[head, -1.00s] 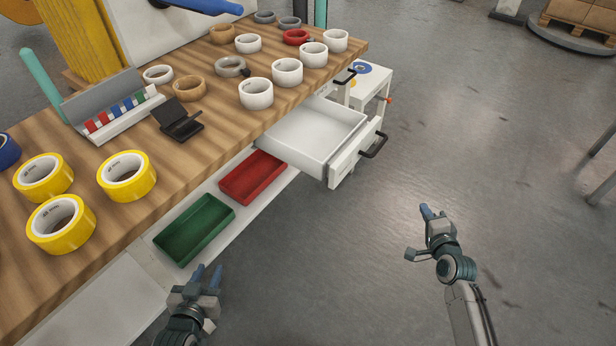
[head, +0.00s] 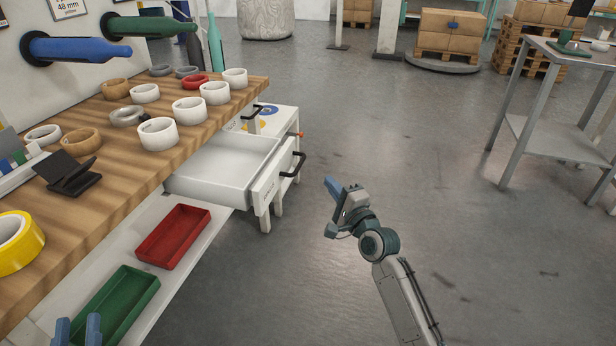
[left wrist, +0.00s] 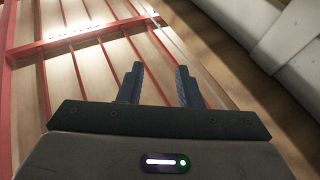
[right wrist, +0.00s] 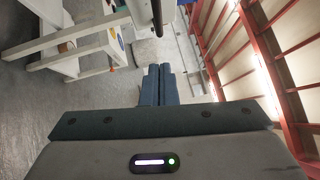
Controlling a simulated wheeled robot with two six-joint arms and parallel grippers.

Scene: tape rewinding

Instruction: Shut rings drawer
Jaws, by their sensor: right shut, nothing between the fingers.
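The white drawer (head: 222,178) is pulled out from under the wooden workbench and looks empty. Its front panel (head: 274,188) carries a dark bar handle (head: 293,164). My right gripper (head: 335,188) is shut and empty, in the air to the right of the drawer front and apart from it. In the right wrist view its fingers (right wrist: 158,85) lie together, with a dark handle (right wrist: 157,15) at the top. My left gripper (head: 78,330) shows only its fingertips at the bottom left, near the green tray. In the left wrist view its fingers (left wrist: 158,85) are apart with nothing between them.
The workbench (head: 100,200) holds several tape rolls and a black stand (head: 70,172). A red tray (head: 173,236) and a green tray (head: 117,305) sit on the lower shelf. A small white stand (head: 283,122) is behind the drawer.

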